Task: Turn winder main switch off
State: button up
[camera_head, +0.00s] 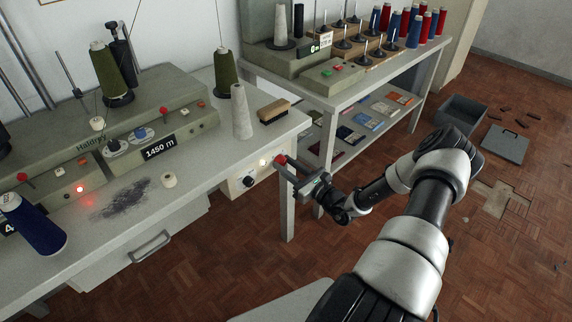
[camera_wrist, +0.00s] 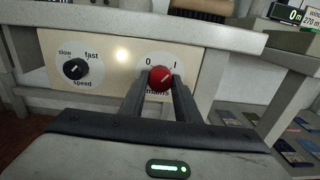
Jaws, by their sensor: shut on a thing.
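The winder main switch is a red round knob (camera_wrist: 160,78) on a cream panel (camera_wrist: 104,75) under the table edge, with "0" at its upper left and "I" at its upper right. The white line on the knob slants toward the upper right, on the "I" side. My gripper (camera_wrist: 159,84) is shut on the knob, one finger on each side. The fingers partly hide the label below. The knob also shows in the head view (camera_head: 281,159), with my gripper coming from the right. A lamp (camera_wrist: 123,55) on the panel is lit.
A black speed dial (camera_wrist: 76,68) sits left on the same panel. Above, the table (camera_head: 290,124) holds a grey cone (camera_head: 241,112) and a brush (camera_head: 274,110). A table leg (camera_head: 287,215) stands close to my gripper. Floor to the right is mostly open.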

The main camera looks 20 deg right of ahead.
jog(key=n+p, duration=0.1)
jog(key=n, duration=0.3)
jog(key=n+p, duration=0.1)
jog(key=n, duration=0.7)
jog(key=shift+d+n+p, duration=0.1)
jog(key=shift+n+p, duration=0.2)
jog(key=shift+p, duration=0.05)
jog(key=shift+n, duration=1.9)
jog(key=o, duration=1)
jog(key=shift+o, duration=0.2)
jog(key=p+v, duration=0.2)
jog(key=v, duration=1.5)
jog(key=shift+s+d, duration=0.15)
jog(key=shift+d, duration=0.1)
